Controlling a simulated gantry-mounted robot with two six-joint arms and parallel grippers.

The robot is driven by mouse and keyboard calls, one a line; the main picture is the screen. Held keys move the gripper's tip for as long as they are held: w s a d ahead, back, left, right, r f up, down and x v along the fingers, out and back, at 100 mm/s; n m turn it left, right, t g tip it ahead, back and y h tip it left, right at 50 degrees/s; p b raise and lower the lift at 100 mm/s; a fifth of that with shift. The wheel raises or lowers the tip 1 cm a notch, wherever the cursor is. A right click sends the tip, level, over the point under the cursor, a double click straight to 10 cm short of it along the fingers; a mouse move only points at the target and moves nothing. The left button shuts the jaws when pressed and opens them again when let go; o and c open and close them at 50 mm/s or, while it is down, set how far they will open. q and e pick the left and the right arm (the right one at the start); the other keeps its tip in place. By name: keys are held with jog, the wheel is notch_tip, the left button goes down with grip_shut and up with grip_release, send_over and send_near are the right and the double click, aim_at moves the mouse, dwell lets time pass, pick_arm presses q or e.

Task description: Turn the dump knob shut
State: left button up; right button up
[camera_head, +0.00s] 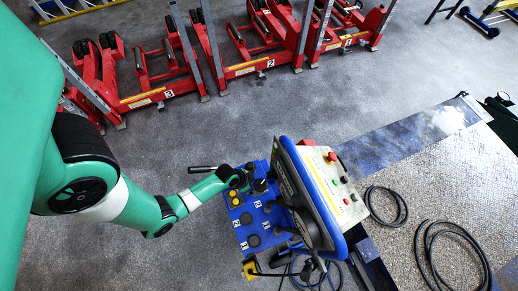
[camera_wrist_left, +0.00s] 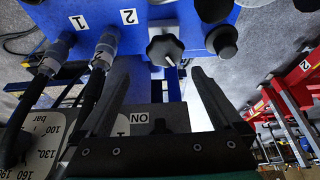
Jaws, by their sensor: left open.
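The dump knob, a black lobed knob with a white mark (camera_wrist_left: 165,50), sticks out from the blue panel face (camera_wrist_left: 190,18) in the left wrist view. My left gripper (camera_wrist_left: 160,82) is open, its two dark fingers on either side of and short of the knob, with nothing between them. I cannot tell if the fingers touch it. In the head view the left gripper (camera_head: 252,184) is at the upper end of the blue control box (camera_head: 258,222), small and partly merged with dark parts there. My right gripper is not in view.
A pressure gauge (camera_wrist_left: 40,135) and black hoses (camera_wrist_left: 95,85) lie left of the fingers. A tilted control panel with buttons (camera_head: 335,185) stands right of the blue box. Red jacks (camera_head: 160,95) line the back. Grey floor (camera_head: 190,130) is clear between.

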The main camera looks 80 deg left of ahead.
aim_at(260, 186)
pick_arm(q)
jog(key=b+x, duration=0.1)
jog(key=x, duration=0.2)
jog(key=b+x, duration=0.3)
jog(key=x, duration=0.2)
jog(key=shift+s+a+f, duration=0.25)
jog(key=shift+a+f, duration=0.2)
jog(key=shift+w+a, duration=0.1)
jog(key=shift+w, duration=0.05)
jog(key=shift+n+y, duration=0.3)
jog(key=shift+n, duration=0.3)
jog(key=shift+d+n, duration=0.2)
jog(key=shift+n, duration=0.2)
jog(key=n+b, duration=0.1)
jog(key=n+g+y, duration=0.1)
jog(key=n, duration=0.1)
jog(key=shift+w+d+n+y+b, duration=0.1)
jog(key=shift+n+y+b, duration=0.2)
jog(key=shift+b, duration=0.05)
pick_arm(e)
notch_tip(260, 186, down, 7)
pick_arm(q)
jog(key=p+v, duration=0.8)
jog(key=v, duration=0.3)
jog(key=shift+r+p, duration=0.3)
jog(key=shift+r, duration=0.15)
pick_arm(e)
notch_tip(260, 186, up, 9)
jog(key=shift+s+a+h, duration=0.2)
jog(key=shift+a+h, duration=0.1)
